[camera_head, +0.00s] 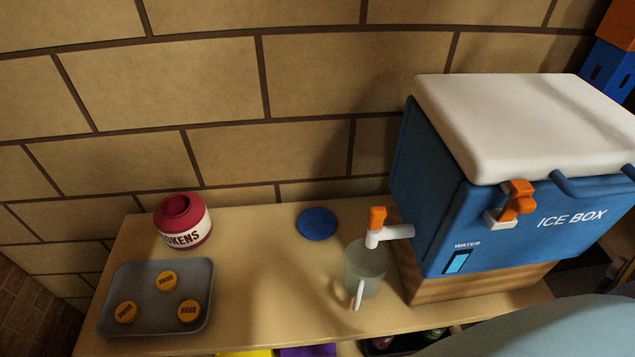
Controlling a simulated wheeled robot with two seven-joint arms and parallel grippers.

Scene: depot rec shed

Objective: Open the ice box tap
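The blue ice box (435,190) with a white lid (530,120) stands on a wooden block at the right of the bench. Its tap (395,233) is a white spout sticking out of the box's left side, with an orange lever (377,218) standing upright on it. A translucent mug (366,274) with a white handle stands on the bench beneath the spout. I see no stream of water from the tap. Neither of my grippers is in view.
A grey tray (142,312) with three orange tokens and a red-and-white tokens jar (183,222) are at the left. A blue disc (316,223) lies near the brick wall. The bench (265,300) is clear between tray and mug. An orange latch (514,203) is on the box front.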

